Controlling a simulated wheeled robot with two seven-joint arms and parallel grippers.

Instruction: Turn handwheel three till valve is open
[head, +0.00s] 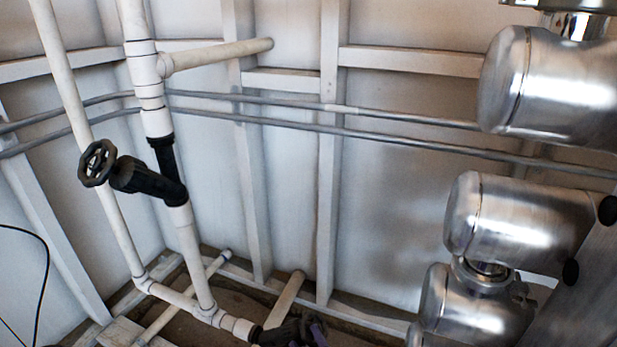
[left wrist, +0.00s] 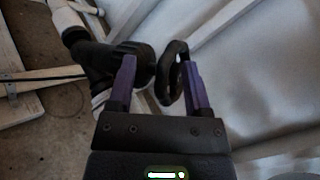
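A black handwheel (left wrist: 176,72) on a dark valve body (left wrist: 95,58) shows in the left wrist view. My left gripper (left wrist: 158,64) has its two purple fingers apart, with the wheel's rim between them, close to the right finger. I cannot tell whether the rim touches that finger. In the head view, a dark valve (head: 285,331) sits low at the bottom edge, with purple parts of my left gripper (head: 316,329) beside it. Another black handwheel (head: 96,163) stands on a valve on the upright pipe at left. No label shows which wheel is three. My right gripper is not in view.
White pipes (head: 190,250) run upright at left and along the floor. A white framed wall (head: 385,200) with two grey conduits (head: 400,137) stands behind. My metal arm links fill the right side of the head view. A black cable (head: 45,265) hangs at far left.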

